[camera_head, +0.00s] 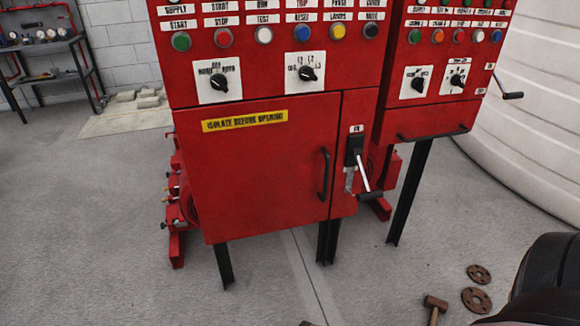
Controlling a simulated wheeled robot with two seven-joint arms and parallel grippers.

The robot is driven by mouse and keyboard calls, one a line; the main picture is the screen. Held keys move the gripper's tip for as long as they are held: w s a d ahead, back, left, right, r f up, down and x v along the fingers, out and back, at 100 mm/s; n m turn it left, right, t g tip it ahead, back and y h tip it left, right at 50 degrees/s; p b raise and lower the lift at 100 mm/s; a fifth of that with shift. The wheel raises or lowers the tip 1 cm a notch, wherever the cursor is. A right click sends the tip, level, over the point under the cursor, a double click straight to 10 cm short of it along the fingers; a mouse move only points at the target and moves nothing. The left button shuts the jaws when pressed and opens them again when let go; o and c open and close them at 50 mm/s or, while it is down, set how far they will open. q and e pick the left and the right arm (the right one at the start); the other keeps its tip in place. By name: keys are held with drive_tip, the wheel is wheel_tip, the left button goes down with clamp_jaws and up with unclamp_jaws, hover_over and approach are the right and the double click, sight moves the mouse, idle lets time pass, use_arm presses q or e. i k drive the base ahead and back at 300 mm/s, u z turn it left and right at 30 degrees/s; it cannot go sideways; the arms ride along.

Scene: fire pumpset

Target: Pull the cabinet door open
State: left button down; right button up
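The red cabinet door (255,170) fills the lower left part of the red control cabinet in the head view. It carries a yellow label reading "ISOLATE BEFORE OPENING" (245,120). The door looks shut, flush with the cabinet front. Its black vertical handle (324,174) is near the door's right edge. Right of the door, a narrow panel holds a black switch (354,152) with a metal lever (361,178) pointing down to the right. Neither gripper shows. A dark part, probably of my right arm, fills the lower right corner, well away from the handle.
Buttons and rotary knobs (218,82) sit above the door. A second red panel (432,80) stands at the right, with a side crank (505,88). Black legs (410,192) support the cabinets. A hammer (436,304) and rusty discs (476,299) lie on the floor. The floor before the door is mostly clear.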

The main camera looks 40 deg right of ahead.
sight(256, 167)
drive_tip(key=z, duration=0.5)
drive_tip(key=i, duration=0.9)
drive_tip(key=z, duration=0.8)
